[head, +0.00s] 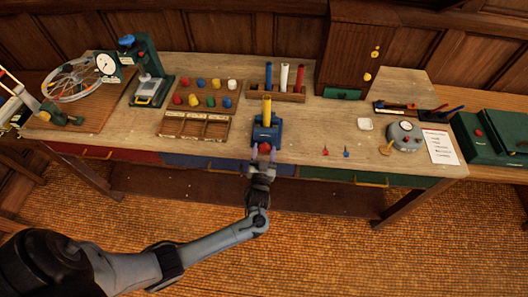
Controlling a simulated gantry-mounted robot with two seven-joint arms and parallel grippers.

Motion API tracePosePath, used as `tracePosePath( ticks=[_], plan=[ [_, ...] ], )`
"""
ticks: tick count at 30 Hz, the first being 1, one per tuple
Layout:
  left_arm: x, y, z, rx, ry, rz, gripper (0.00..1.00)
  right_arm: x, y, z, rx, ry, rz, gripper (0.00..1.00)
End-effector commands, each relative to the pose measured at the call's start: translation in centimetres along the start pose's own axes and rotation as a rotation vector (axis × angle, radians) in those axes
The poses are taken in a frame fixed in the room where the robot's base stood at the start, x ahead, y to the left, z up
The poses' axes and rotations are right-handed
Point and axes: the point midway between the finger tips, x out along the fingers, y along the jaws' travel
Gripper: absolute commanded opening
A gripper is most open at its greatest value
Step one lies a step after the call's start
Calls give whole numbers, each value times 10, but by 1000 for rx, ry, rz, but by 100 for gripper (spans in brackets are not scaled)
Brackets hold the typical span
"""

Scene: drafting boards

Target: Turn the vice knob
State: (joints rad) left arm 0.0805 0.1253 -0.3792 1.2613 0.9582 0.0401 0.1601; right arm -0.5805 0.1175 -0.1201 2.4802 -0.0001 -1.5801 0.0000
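The blue vice (258,133) stands at the front edge of the wooden workbench, with a yellow cylinder (267,108) upright in it. Its red knob (265,147) faces the front. My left gripper (264,153) reaches up from below in front of the vice. Its two fingers are apart, one on each side of the red knob. A small gap seems to show beside the knob, but contact is too small to tell. My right gripper is not in view.
A wooden rack (290,97) with blue, white and red cylinders stands behind the vice. A tray (194,126) and several coloured knobs lie to the left. Small red and blue pieces (325,152) lie to the right. Drawers line the bench front.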

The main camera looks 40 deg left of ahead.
Motion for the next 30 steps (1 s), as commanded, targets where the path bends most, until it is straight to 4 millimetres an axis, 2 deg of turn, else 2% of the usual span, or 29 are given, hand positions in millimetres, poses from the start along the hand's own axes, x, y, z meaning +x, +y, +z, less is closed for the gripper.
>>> tracePosePath(
  ticks=[1,6,8,13,21,30],
  plan=[
    [0,0,0,0,0,0,52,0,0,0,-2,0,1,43],
    [0,0,0,0,0,0,26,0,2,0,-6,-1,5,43],
    [0,0,0,0,0,0,19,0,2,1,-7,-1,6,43],
    [-1,0,-3,62,-1,0,19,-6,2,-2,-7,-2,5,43],
    [0,1,-2,301,-1,0,19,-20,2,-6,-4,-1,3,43],
    [0,1,0,329,1,0,19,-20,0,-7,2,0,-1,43]
  ],
)
